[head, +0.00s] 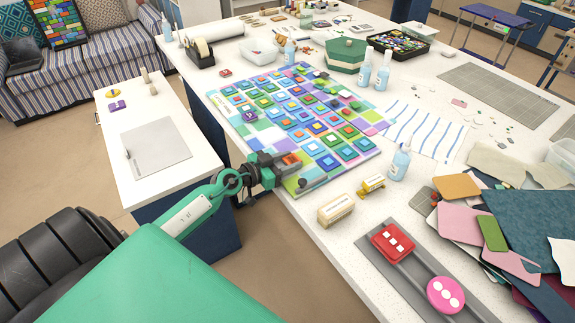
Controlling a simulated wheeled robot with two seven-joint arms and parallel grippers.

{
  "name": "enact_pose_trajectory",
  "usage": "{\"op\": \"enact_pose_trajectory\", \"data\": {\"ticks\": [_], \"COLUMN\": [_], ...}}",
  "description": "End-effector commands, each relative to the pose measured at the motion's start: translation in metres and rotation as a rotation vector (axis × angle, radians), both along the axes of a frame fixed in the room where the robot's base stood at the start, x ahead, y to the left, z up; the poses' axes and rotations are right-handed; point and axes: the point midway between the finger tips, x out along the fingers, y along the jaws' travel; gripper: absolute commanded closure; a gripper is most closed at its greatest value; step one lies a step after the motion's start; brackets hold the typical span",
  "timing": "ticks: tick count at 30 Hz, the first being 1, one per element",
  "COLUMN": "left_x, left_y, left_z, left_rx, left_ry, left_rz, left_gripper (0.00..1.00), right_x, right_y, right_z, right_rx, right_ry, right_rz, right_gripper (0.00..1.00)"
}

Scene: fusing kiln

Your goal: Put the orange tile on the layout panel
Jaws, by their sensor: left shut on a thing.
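The layout panel (375,119) lies on the white worktable, a pale multicoloured board with rows of small square tiles in blue, green, orange and other colours. My left gripper (289,164) is at the panel's near-left edge, coming in from the left. It is shut on a small orange tile (291,159), which shows between the dark fingers and is partly hidden by them. I cannot tell whether the tile touches the panel or is held just above it. My right gripper is not in view.
Right of the panel stand a clear bottle (399,162), a yellow toy-like block (371,186) and a wooden box (336,210). A grey strip (408,262) holds red and pink pieces. Coloured sheets (525,225) pile at right. A green box (346,54) stands behind the panel.

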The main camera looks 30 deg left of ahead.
Motion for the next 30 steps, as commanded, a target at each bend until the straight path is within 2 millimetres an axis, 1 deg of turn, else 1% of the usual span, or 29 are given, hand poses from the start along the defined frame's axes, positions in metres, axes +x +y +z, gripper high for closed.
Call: {"op": "enact_pose_trajectory", "data": {"ticks": [6, 10, 11, 12, 13, 14, 24, 26, 30], "left_x": [0.000, 0.000, 0.000, 0.000, 0.000, 0.000, -0.001, -0.007, -0.025], "left_y": [0.000, 0.000, 0.000, 0.000, 0.000, 0.000, 0.001, 0.003, 0.010], "left_z": [0.001, -0.002, -0.002, -0.002, -0.002, -0.002, 0.002, 0.001, 0.004], "left_rx": [0.000, -0.001, 0.000, 0.000, 0.000, 0.000, 0.001, 0.000, 0.000], "left_ry": [-0.001, -0.001, -0.001, -0.001, -0.001, 0.000, 0.000, 0.001, 0.003], "left_rz": [0.000, 0.000, 0.000, 0.000, 0.000, 0.000, 0.000, 0.000, 0.000], "left_gripper": [0.84, 0.84, 0.55, 0.47, 0.41, 0.39, 0.39, 0.39, 0.39], "right_x": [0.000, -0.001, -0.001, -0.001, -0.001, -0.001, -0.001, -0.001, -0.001], "right_y": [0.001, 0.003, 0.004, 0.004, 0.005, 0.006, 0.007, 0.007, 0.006], "right_z": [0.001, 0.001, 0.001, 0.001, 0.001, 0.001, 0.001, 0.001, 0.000], "right_rx": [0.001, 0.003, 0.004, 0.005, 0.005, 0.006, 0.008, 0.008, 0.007], "right_ry": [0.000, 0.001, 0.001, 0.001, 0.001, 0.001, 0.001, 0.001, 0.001], "right_rz": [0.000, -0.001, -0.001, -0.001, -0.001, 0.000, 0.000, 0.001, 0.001], "right_gripper": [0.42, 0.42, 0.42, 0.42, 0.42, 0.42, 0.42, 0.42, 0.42]}}
